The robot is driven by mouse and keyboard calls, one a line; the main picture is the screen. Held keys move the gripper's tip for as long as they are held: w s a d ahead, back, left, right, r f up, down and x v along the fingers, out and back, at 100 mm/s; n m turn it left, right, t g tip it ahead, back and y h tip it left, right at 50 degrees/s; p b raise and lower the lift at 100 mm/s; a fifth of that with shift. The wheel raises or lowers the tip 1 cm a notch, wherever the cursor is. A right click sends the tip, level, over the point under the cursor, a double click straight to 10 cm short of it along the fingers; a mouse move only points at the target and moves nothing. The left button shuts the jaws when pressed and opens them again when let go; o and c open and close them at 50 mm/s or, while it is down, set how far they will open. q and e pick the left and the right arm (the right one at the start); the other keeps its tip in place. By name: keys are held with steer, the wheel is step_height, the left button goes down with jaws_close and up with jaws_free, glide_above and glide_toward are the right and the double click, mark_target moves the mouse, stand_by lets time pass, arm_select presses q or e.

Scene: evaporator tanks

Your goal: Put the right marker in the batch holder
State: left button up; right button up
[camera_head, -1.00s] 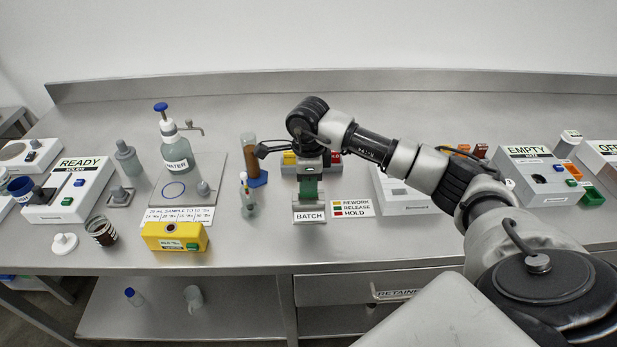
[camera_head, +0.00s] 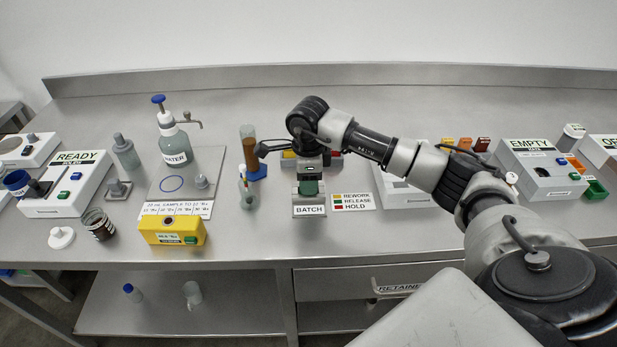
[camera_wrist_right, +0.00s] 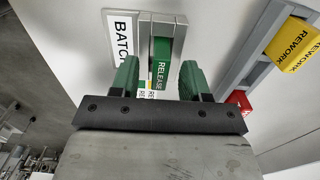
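The green RELEASE marker (camera_wrist_right: 160,64) stands in the slot of the grey batch holder (camera_wrist_right: 181,32), as the right wrist view shows. The holder's white BATCH label also shows in the head view (camera_head: 310,210). My right gripper (camera_wrist_right: 159,76) is open, with one green-padded finger on each side of the marker and a visible gap on both sides. In the head view my right gripper (camera_head: 308,187) is just above the holder and hides most of the marker. My left gripper is not in view.
The marker rack (camera_wrist_right: 233,62) with a yellow REWORK marker (camera_wrist_right: 293,43) and a red marker (camera_wrist_right: 239,101) stands close beside. A colour legend card (camera_head: 352,201) lies right of the holder. A brown-filled cylinder (camera_head: 249,150) and small bottle (camera_head: 244,188) stand left.

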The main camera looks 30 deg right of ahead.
step_height(320, 180, up, 11)
steer(key=b, duration=0.1)
stand_by(0.5)
steer(key=shift+f, duration=0.15)
